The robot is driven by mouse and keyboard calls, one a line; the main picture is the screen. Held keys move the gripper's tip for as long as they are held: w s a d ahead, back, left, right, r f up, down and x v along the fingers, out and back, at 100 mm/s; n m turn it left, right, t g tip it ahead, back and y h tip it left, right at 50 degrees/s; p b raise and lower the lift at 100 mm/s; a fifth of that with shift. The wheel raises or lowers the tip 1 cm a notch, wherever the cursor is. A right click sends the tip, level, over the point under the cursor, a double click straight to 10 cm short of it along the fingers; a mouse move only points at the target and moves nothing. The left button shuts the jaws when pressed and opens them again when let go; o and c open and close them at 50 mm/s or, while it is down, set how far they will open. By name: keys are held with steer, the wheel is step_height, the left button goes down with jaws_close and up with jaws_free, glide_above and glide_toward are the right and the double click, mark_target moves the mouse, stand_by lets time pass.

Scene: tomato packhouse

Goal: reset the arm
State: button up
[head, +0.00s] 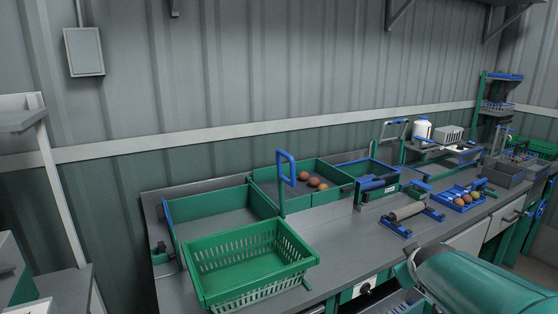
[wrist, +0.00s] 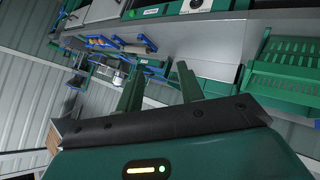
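My gripper (wrist: 160,82) shows in the wrist view with its two green fingers apart and nothing between them. It is open and in the air, clear of the bench. In the head view my green arm (head: 475,282) reaches in at the lower right, in front of the bench's front edge. The gripper's fingers cannot be seen in the head view.
The grey bench (head: 348,238) runs along the wall. A green slatted crate (head: 250,262) stands at its front left. Behind are green bins, one with several tomatoes (head: 313,182). A roller stand (head: 408,211) and a blue tray (head: 456,204) of tomatoes stand right.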

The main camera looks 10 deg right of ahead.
steer(key=s+a+m+g+y, duration=0.1)
steer(key=s+a+y, duration=0.1)
steer(key=s+a, duration=0.6)
steer(key=s+a+g+y, duration=0.2)
steer(key=s+a, duration=0.6)
steer(key=a, duration=0.6)
steer(key=shift+s+a+f+m+g+y, duration=0.25)
steer(key=shift+s+m+g+y, duration=0.05)
steer(key=shift+s+m+y, duration=0.1)
